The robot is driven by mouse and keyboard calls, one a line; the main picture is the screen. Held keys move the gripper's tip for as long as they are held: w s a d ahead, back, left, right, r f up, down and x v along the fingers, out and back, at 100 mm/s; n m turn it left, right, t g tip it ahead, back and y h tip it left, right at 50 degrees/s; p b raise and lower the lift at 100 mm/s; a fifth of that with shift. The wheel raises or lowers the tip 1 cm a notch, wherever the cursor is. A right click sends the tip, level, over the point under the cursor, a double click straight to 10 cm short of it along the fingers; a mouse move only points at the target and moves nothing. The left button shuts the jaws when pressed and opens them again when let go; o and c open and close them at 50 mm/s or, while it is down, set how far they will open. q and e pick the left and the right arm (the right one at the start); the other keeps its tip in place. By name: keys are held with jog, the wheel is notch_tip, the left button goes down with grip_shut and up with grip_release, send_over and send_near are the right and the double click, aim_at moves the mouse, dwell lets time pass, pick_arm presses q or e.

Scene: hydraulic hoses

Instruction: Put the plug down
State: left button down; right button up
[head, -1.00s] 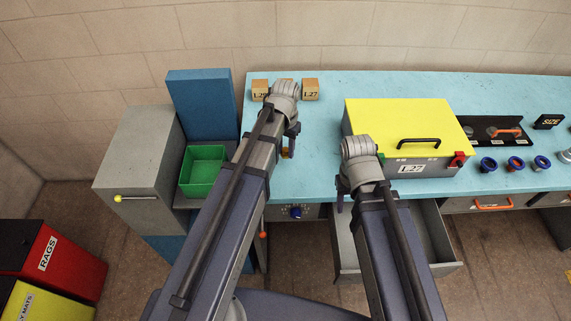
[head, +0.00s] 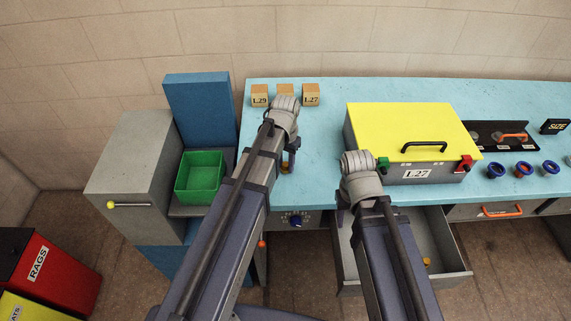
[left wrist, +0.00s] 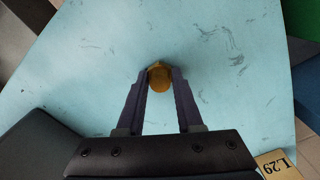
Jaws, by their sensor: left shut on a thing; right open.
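The plug is a small yellow-orange piece. In the left wrist view the plug (left wrist: 159,76) sits between the two fingertips of my left gripper (left wrist: 160,84), which is shut on it over the blue bench top. In the head view my left gripper (head: 290,162) points down near the bench's front left edge, and the plug (head: 285,168) shows at its tips. I cannot tell whether the plug touches the bench. My right gripper (head: 344,205) is open, in front of the yellow-lidded box, partly hidden by its own arm.
The blue bench (head: 318,140) has free room around the plug. Wooden blocks (head: 310,95) stand at its back left. The yellow-lidded box (head: 408,132) is to the right. An open drawer (head: 455,262) juts out below, with a small yellow piece (head: 427,262) inside. A green bin (head: 201,178) stands left.

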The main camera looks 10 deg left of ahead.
aim_at(286, 164)
pick_arm(q)
jog(key=c, duration=0.6)
grip_release()
jog(key=shift+f, duration=0.1)
jog(key=shift+o, duration=0.2)
notch_tip(286, 164, up, 12)
jog(key=r+p, duration=0.1)
jog(key=p, duration=1.2)
jog(key=s+d+m+y, duration=0.1)
jog(key=s+d, duration=0.8)
jog(key=s, duration=0.6)
jog(key=shift+d+f+b, duration=0.25)
jog(key=shift+d+b, duration=0.05)
jog(key=shift+f, duration=0.1)
